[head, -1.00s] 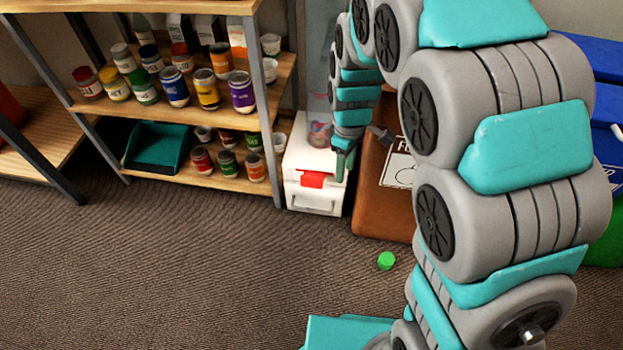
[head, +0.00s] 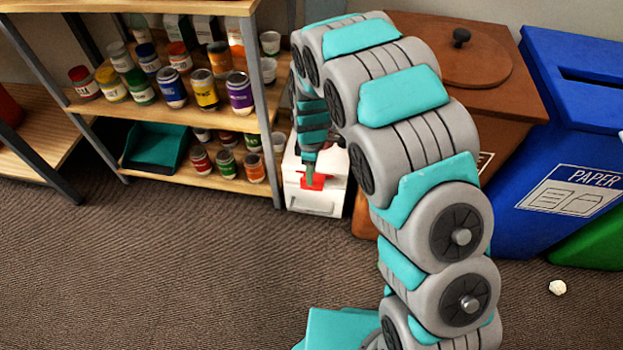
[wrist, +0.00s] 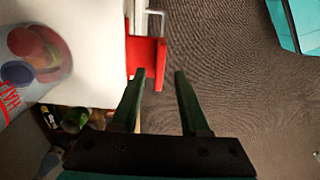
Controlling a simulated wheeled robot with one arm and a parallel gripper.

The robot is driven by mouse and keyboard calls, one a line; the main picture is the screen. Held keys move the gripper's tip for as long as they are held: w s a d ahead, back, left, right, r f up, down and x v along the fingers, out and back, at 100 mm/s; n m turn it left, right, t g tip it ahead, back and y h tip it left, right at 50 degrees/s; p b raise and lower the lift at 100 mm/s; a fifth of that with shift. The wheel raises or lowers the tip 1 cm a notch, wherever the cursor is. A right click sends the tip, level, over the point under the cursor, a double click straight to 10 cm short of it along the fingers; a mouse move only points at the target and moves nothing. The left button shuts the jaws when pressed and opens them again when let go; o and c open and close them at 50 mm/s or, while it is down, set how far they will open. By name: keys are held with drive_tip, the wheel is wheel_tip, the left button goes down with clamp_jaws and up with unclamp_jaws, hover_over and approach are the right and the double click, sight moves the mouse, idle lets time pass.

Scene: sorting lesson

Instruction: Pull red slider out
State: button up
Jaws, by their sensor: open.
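The red slider (head: 318,181) sticks out from the front of a white box (head: 316,203) standing on the floor beside the shelf. In the wrist view the slider (wrist: 148,52) is a red plate with a lip, at the edge of the white box (wrist: 95,50). My gripper (wrist: 160,74) is open and empty. Its left fingertip overlaps the slider's near end in the picture; I cannot tell whether they touch. The right finger is over the carpet, clear of the slider. In the head view my gripper (head: 309,173) is at the slider, partly hiding it.
A wooden shelf (head: 190,122) with several jars stands left of the box. A brown bin (head: 500,105) and a blue paper bin (head: 570,130) stand to the right. The carpet in front is mostly free.

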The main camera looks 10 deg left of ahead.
wheel_tip(320, 180, down, 4)
drive_tip(key=shift+f, duration=0.25)
clamp_jaws()
idle(0.3)
idle(1.1)
